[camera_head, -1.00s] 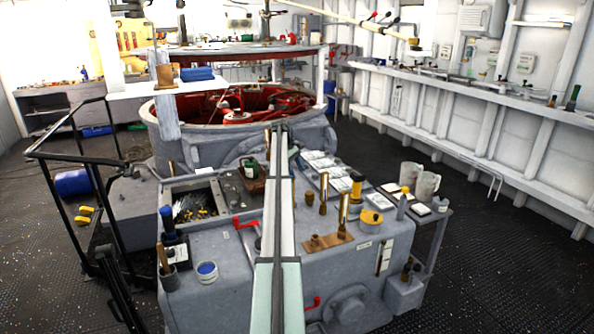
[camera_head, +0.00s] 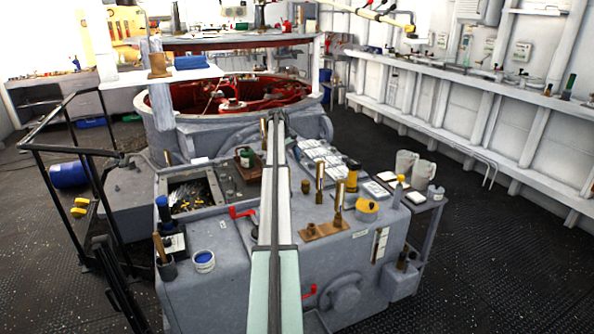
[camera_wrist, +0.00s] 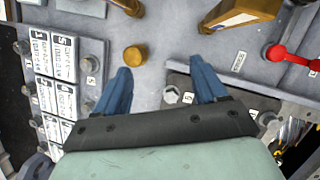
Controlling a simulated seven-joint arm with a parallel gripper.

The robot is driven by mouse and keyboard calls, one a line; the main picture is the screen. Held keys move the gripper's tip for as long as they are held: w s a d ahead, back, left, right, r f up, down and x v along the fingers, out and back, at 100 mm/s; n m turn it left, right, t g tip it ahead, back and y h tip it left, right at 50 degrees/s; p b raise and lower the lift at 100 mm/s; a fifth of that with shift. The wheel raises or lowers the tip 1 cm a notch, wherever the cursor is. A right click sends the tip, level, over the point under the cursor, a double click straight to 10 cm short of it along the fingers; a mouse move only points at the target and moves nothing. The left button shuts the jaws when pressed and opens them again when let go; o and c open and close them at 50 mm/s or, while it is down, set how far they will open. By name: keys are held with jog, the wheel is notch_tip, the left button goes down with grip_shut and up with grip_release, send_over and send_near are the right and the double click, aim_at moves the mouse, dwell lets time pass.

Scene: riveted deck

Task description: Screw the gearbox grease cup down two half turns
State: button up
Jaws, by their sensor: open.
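A small round brass cap (camera_wrist: 134,56), which looks like the grease cup, stands on the grey gearbox top in the wrist view. It also shows as a small brass knob (camera_head: 305,186) just right of my arm in the head view. My gripper (camera_wrist: 161,64) is open and empty, its two blue fingers spread. The cap lies just beyond the left fingertip in the picture, not centred between the fingers. I cannot tell the height gap. In the head view my arm hides the gripper.
A hex bolt head (camera_wrist: 171,95) sits between the fingers in the wrist view. White labelled cards (camera_wrist: 55,55) lie left. A red handle (camera_wrist: 290,55) is right. A wooden board (camera_head: 325,231) with tall brass pieces stands close to the cap.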

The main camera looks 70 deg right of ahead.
aim_at(306, 182)
jog(key=s+d+f+n+h, duration=0.1)
jog(key=d+f+n, duration=0.1)
jog(key=f+n, duration=0.2)
jog(key=s+d+f+n+h, duration=0.1)
jog(key=s+d+f+n, duration=0.1)
jog(key=f+n, duration=0.2)
jog(key=s+d+f+n+t+h, duration=0.1)
jog(key=f+n+h, duration=0.1)
jog(key=f+n, duration=0.2)
jog(key=shift+s+d+f+n, duration=0.1)
jog(key=shift+d+f+n, duration=0.1)
jog(key=shift+n, duration=0.4)
jog(key=shift+s+d+f+n, duration=0.1)
jog(key=shift+d+f+n, duration=0.1)
jog(key=shift+n, duration=0.4)
jog(key=shift+r, duration=0.1)
jog(key=c, duration=1.1)
